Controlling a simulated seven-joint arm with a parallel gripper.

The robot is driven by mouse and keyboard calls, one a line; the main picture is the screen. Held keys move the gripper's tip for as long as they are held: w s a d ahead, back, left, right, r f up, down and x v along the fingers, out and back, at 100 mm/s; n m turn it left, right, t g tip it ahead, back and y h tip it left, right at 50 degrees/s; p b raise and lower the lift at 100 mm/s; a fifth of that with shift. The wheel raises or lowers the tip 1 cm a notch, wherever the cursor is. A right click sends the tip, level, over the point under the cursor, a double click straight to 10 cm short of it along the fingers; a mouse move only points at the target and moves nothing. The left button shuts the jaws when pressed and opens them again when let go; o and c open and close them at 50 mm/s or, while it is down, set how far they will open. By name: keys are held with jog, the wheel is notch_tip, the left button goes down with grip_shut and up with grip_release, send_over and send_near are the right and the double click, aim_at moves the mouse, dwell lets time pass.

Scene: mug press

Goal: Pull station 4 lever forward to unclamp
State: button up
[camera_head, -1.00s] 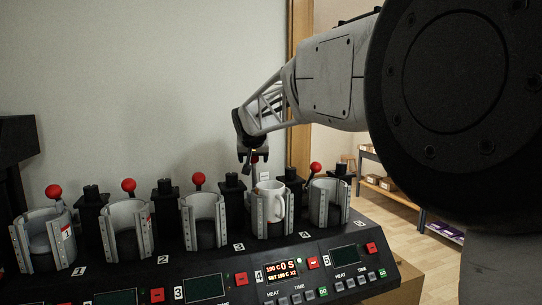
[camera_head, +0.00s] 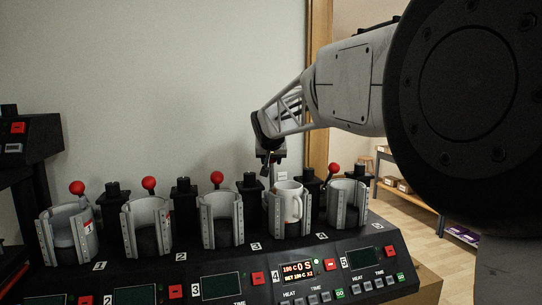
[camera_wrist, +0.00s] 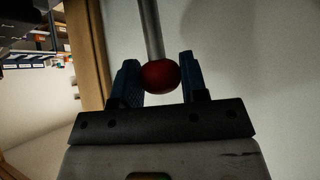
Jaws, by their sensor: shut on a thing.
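Station 4's clamp (camera_head: 270,212) is at the right of the press row and holds a white mug (camera_head: 290,203). The mug stands upright, with its handle toward the right. My gripper (camera_head: 269,165) is behind and above this clamp. In the wrist view my gripper (camera_wrist: 159,78) is shut on the red ball knob (camera_wrist: 160,77) of the station 4 lever, with one dark finger on each side. The lever's grey rod (camera_wrist: 150,28) runs up from the knob in that view. In the head view the knob is mostly hidden by my gripper.
Other lever knobs stand close by, at station 5 (camera_head: 333,169) and station 3 (camera_head: 217,178). Dark posts (camera_head: 250,182) stand between the clamps. Station 4's display (camera_head: 298,271) is lit. A wall is behind; a shelf (camera_head: 412,201) is at far right.

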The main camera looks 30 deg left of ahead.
jog(key=shift+d, duration=0.1)
jog(key=shift+s+d, duration=0.7)
jog(key=shift+s, duration=0.05)
jog(key=shift+s+d, duration=0.1)
dwell(0.3)
jog(key=shift+s+d+f, duration=0.2)
jog(key=shift+s+d, duration=0.55)
jog(key=shift+s+d, duration=0.1)
jog(key=shift+d, duration=0.05)
jog(key=shift+s+d+f, duration=0.4)
jog(key=shift+s+d, duration=0.2)
dwell(0.4)
